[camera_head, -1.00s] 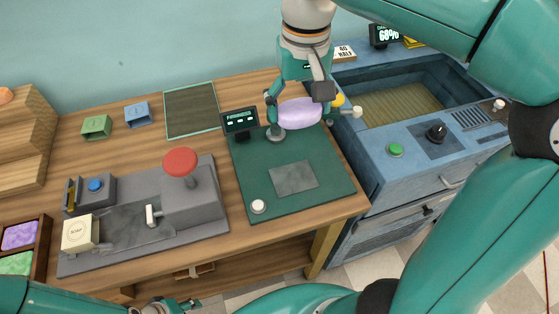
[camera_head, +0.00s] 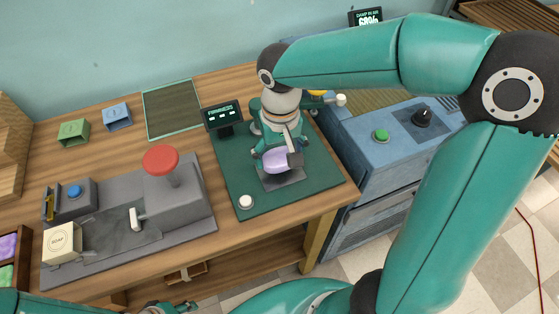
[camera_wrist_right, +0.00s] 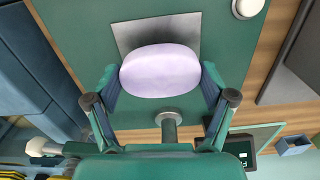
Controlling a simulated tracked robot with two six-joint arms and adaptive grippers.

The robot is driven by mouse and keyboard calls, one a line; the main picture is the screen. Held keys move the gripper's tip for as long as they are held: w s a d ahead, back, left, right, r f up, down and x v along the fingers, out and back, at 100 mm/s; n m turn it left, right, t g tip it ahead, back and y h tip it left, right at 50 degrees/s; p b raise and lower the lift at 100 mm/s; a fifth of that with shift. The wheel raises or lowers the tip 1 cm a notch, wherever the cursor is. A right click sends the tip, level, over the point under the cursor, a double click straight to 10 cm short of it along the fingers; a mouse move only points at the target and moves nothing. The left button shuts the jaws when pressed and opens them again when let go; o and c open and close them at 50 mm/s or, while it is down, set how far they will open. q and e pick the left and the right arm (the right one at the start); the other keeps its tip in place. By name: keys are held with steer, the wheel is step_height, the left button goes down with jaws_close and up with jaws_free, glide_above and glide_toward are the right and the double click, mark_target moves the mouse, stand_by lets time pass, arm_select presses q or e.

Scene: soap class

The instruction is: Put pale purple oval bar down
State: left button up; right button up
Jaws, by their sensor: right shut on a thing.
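The pale purple oval bar (camera_head: 283,160) is between the fingers of my right gripper (camera_head: 275,157), which is shut on it. In the right wrist view the bar (camera_wrist_right: 161,71) sits between both fingers of the gripper (camera_wrist_right: 160,80). It is over the grey square plate (camera_head: 291,179) on the green mat (camera_head: 326,180); I cannot tell whether it touches the plate. The plate (camera_wrist_right: 140,35) shows beyond the bar in the wrist view. My left gripper (camera_head: 170,307) is at the bottom edge of the head view, mostly cut off, and its jaws are unclear.
A small display (camera_head: 223,115) stands at the mat's back left, a white button (camera_head: 245,202) at its front left. A grey press with a red knob (camera_head: 161,158) is to the left.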

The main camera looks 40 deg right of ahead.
mark_target(280, 156)
steer(key=shift+f, duration=1.35)
steer(key=o, duration=1)
steer(key=shift+f, duration=0.1)
steer(key=shift+o, duration=0.2)
step_height(280, 156, up, 12)
steer(key=shift+r+p, duration=0.15)
steer(key=shift+p, duration=0.35)
